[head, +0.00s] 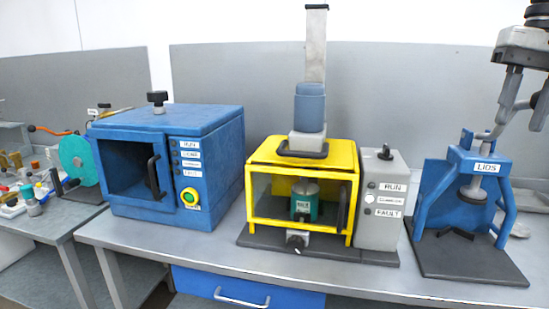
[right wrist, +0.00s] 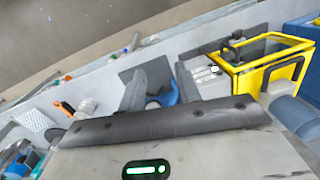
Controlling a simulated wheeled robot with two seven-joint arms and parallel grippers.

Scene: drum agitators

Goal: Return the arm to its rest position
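My right gripper (head: 518,122) hangs at the upper right edge of the head view, partly cut off by the frame. Its two fingers are apart, with nothing seen between them. It is above and in front of the blue press labelled LIDS (head: 472,200). My left gripper is in neither view.
A yellow-framed drum machine (head: 302,152) with a grey control box (head: 381,200) stands mid-bench. A blue cabinet (head: 172,125) with an open front stands left of it. A side table (head: 50,222) holds several small items. The bench's front strip (head: 200,243) is clear.

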